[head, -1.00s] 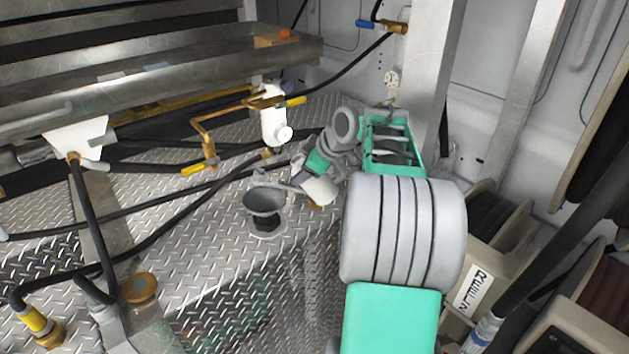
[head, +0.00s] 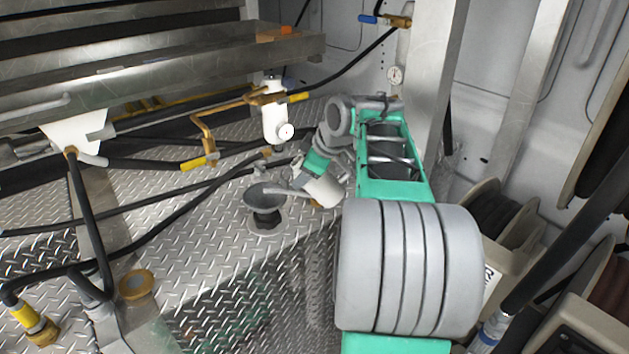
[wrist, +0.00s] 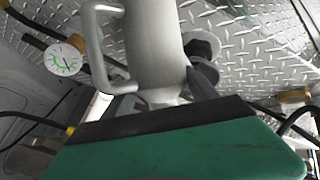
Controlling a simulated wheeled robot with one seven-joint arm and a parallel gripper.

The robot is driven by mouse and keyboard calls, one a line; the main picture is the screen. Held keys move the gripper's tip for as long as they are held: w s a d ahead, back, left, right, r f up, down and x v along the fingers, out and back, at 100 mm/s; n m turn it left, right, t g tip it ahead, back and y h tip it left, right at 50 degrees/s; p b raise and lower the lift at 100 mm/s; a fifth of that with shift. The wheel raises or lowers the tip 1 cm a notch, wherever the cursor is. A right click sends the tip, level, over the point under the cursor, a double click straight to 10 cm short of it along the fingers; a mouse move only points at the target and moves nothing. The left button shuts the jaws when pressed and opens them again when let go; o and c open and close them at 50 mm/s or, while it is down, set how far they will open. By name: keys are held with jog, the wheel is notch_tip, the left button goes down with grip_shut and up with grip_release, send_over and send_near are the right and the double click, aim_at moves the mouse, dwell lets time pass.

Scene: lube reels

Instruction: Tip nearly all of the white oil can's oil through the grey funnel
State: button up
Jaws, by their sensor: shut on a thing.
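The grey funnel (head: 265,197) stands upright on a dark base on the diamond-plate deck, left of my gripper in the head view. My gripper (head: 312,179) is shut on the white oil can (head: 325,192), partly hidden by my arm. The can is tilted, with its thin spout (head: 284,190) pointing left at the funnel's right rim; I cannot tell whether they touch. No oil stream is visible. In the wrist view, the can's pale body (wrist: 155,45) and loop handle (wrist: 98,45) fill the upper middle. A dark part of the funnel (wrist: 204,50) shows behind it.
A white filter housing with a gauge (head: 276,122) and brass pipes stands behind the can. Black hoses (head: 130,222) cross the deck at left. A metal post (head: 430,80) and hose reels (head: 500,220) stand at right. The deck before the funnel is clear.

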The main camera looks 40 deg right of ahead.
jog(key=shift+r, duration=0.15)
jog(key=shift+w+d+p, duration=0.3)
jog(key=shift+w+d, duration=0.05)
jog(key=shift+w, duration=0.4)
jog(key=shift+w+d+p, duration=0.3)
jog(key=shift+w+d, duration=0.05)
jog(key=shift+w, duration=0.4)
jog(key=shift+s+a+f+b, duration=0.2)
jog(key=shift+s+a+b, duration=0.15)
jog(key=shift+b, duration=0.45)
jog(key=shift+s+a+h+b, duration=0.35)
jog(key=shift+s+b, duration=0.1)
jog(key=shift+b, duration=0.15)
jog(key=shift+s+a+r+g+b, duration=0.25)
jog(key=shift+s+a+g+b, duration=0.1)
jog(key=shift+s, duration=0.1)
jog(key=shift+d+r, duration=0.1)
